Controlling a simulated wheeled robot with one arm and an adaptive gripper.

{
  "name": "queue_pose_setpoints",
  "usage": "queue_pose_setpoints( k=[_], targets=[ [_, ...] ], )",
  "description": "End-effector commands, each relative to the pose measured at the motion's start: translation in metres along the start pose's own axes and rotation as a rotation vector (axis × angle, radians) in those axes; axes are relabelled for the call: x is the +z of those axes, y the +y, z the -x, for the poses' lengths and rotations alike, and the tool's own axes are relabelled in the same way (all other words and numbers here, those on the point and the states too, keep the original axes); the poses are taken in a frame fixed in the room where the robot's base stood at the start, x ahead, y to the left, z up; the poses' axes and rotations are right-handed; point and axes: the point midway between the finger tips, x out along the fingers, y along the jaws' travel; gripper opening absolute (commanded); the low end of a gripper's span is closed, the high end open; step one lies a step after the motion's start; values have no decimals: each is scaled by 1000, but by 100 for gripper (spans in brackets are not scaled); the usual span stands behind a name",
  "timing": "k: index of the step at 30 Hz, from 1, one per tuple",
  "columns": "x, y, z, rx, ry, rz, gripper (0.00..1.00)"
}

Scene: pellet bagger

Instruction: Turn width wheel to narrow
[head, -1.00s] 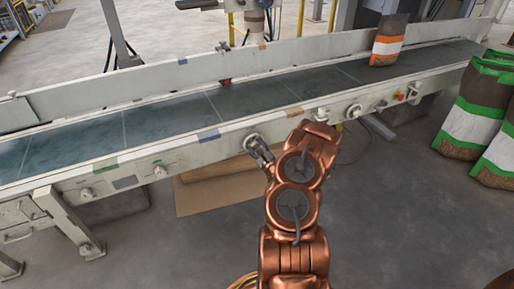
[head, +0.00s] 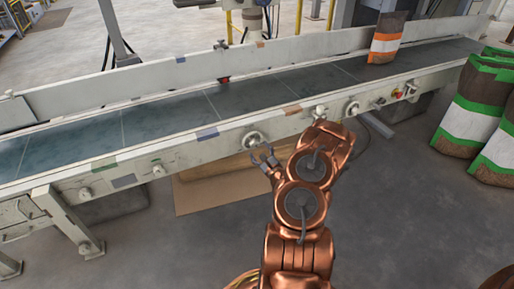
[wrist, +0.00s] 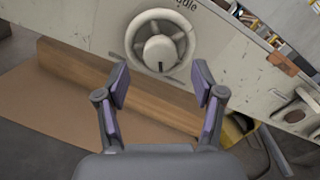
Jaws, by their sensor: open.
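A pale handwheel with a round hub and a ring rim sits on the conveyor's side panel, in the head view (head: 253,141) and the wrist view (wrist: 160,46). A small dark mark shows at the bottom of its hub. Lettering above it is cut off, ending in "dle". I cannot read which wheel it is. My gripper (head: 265,158) is open just in front of and below the wheel. In the wrist view its two purple-padded fingers (wrist: 161,82) stand apart below the wheel, empty, with no visible contact.
Smaller knobs (head: 352,108) and a red button (head: 397,93) sit further right on the panel. A brown and orange bag (head: 386,40) stands on the belt (head: 160,118). Several green-topped bags (head: 478,105) stand at right. Cardboard (head: 215,190) lies below the panel.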

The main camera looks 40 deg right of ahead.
Motion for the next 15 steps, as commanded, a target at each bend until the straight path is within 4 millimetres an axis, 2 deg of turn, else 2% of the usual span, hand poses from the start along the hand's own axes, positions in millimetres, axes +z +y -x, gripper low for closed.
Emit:
queue_pose_setpoints(
  k=[3, 15],
  targets=[
    [0, -1, 17, -3, 2, -5, 68],
    [0, 0, 62, -3, 1, -3, 68]
  ],
)
